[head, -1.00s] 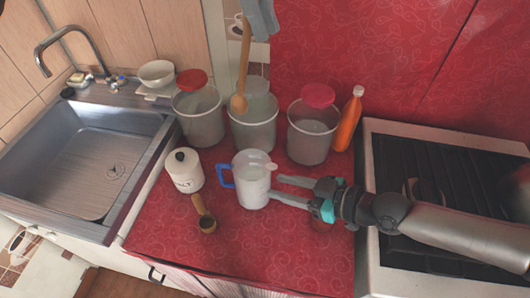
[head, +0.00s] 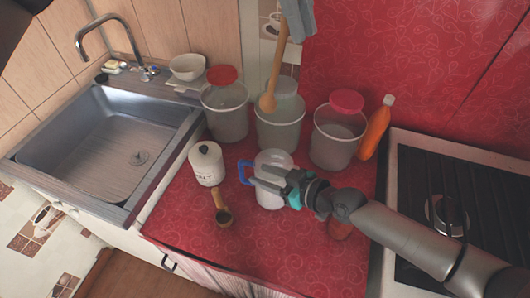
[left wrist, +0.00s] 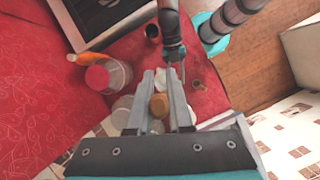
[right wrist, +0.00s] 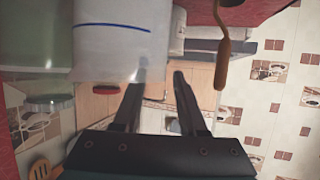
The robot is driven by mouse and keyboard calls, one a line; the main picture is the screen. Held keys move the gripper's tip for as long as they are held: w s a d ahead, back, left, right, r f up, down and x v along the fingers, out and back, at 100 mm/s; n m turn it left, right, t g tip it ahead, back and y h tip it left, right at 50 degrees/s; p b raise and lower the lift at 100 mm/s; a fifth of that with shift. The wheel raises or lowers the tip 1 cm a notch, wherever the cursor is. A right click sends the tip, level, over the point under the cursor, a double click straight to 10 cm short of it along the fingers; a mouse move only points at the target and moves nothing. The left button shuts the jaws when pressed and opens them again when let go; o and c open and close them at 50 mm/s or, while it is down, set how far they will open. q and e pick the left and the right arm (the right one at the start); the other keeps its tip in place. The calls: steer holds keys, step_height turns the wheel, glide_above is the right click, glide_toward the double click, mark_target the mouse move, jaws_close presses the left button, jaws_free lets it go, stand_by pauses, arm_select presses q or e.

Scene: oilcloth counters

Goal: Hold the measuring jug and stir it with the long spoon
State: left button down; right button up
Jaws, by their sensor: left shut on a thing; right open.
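The measuring jug (head: 275,158), pale with a blue handle, stands upright on the red counter in the head view. My right gripper (head: 254,173) is open, its fingers overlapping the jug; whether the jug lies between them is unclear. In the right wrist view the jug (right wrist: 115,35) fills the upper left, close to the open fingers (right wrist: 160,70). The long wooden spoon (head: 267,103) hangs bowl down, in front of the middle bin. My left gripper (head: 298,22) is shut on its handle at the top edge. The spoon's bowl (left wrist: 160,105) shows between the left fingers (left wrist: 162,75).
A salt canister (head: 207,163) and a wooden-handled scoop (head: 223,215) are left of the jug. Several bins stand behind, including a red-lidded one (head: 337,140), beside an orange bottle (head: 375,130). The sink (head: 95,145) is left, the stove (head: 450,190) right.

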jaws_close()
stand_by(0.3)
stand_by(1.4)
